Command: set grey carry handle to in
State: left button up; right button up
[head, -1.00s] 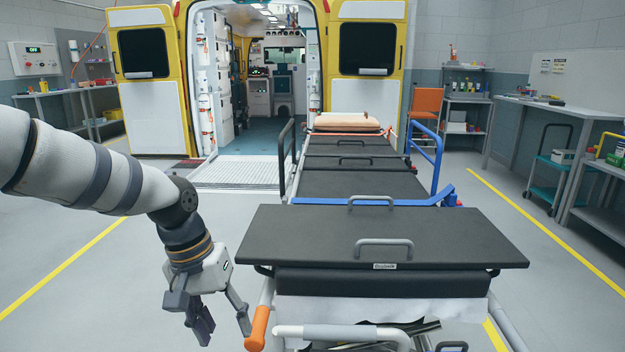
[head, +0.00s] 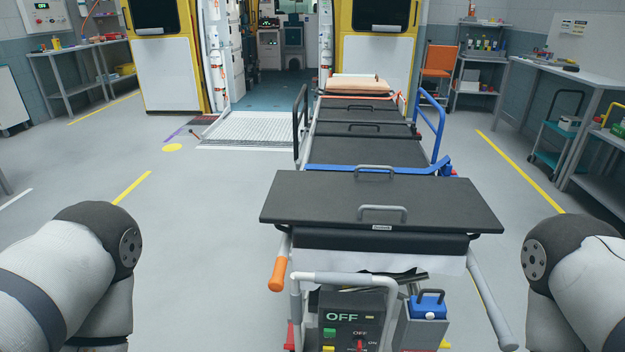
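The stretcher (head: 480,208) stands in the middle of the head view with its dark flat top facing me. A grey carry handle (head: 382,209) stands up in a low loop near the front edge of that top. A second grey loop handle (head: 374,168) stands at its far edge. A larger light-grey U-shaped bar (head: 345,279) sticks out at the stretcher's near end. I cannot tell which of these the task names. My arms show at the lower left and lower right; both grippers are out of view.
An orange grip (head: 277,274) sticks out at the stretcher's left. Below its near end are an OFF panel (head: 342,317) and a blue-lidded box (head: 428,306). The ambulance ramp (head: 248,128) lies behind. Floor on both sides is clear.

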aim_at(507, 342)
jog(key=z, duration=1.3)
